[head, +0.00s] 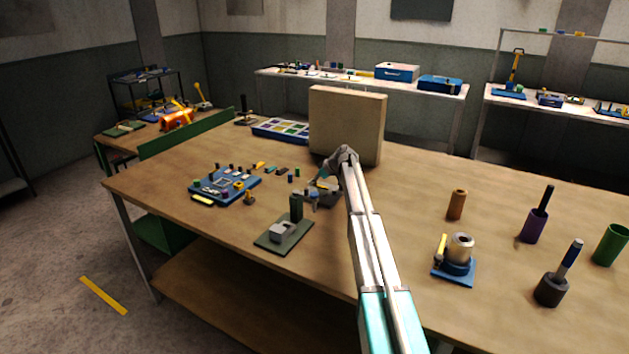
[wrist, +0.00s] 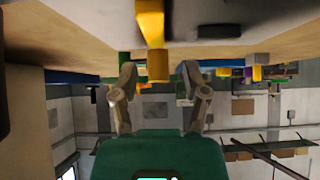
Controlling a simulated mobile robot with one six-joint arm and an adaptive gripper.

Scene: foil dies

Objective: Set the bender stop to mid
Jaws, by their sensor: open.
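I cannot tell for sure which thing is the bender or where its stop is set. A blue base with a grey cylinder and a yellow upright piece (head: 459,258) stands right of my arm. A dark green plate with a grey block and a post (head: 285,235) stands left of it. My gripper (head: 319,193) is low over the middle of the table, partly hidden by my arm. In the wrist view my gripper (wrist: 158,72) has its fingers apart. A yellow piece (wrist: 151,25) and a yellow block (wrist: 158,66) show between and beyond the fingers, with no visible grip.
A blue fixture board (head: 224,186) with small parts lies at the left. A tan upright panel (head: 346,124) and a blue sorting tray (head: 281,130) stand behind. An orange cylinder (head: 457,204), a purple holder (head: 534,228) and a green cup (head: 610,245) stand at the right.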

